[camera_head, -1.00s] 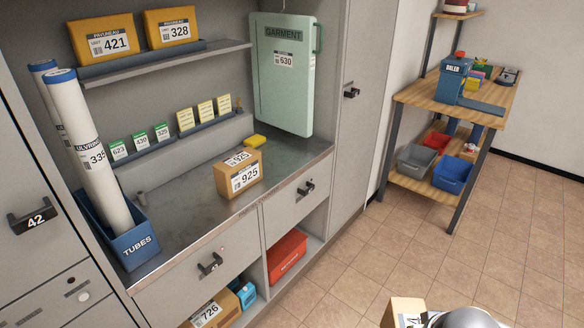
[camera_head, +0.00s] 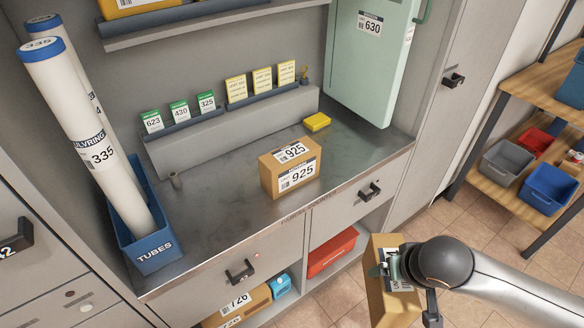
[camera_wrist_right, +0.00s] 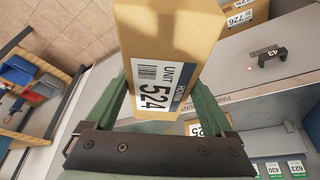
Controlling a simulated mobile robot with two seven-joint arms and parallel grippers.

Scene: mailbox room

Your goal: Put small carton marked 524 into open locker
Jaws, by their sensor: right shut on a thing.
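The small carton marked 524 (camera_wrist_right: 168,60) is a brown box with a white label. My right gripper (camera_wrist_right: 160,100) is shut on it, with a green finger on either side. In the head view the carton (camera_head: 392,300) is at the lower right, in front of the cabinet, and my right gripper (camera_head: 392,268) is at its upper part. The wrist partly covers its label there. No open locker can be made out; the locker door marked 42 (camera_head: 12,240) at the left edge appears shut. My left gripper is not in view.
A carton marked 925 (camera_head: 292,168) stands on the metal counter (camera_head: 225,210). A blue tubes bin (camera_head: 150,250) holds two white tubes at the left. The low shelf holds a carton marked 726 (camera_head: 240,304) and a red bin (camera_head: 332,252). A wooden rack (camera_head: 500,195) stands at the right.

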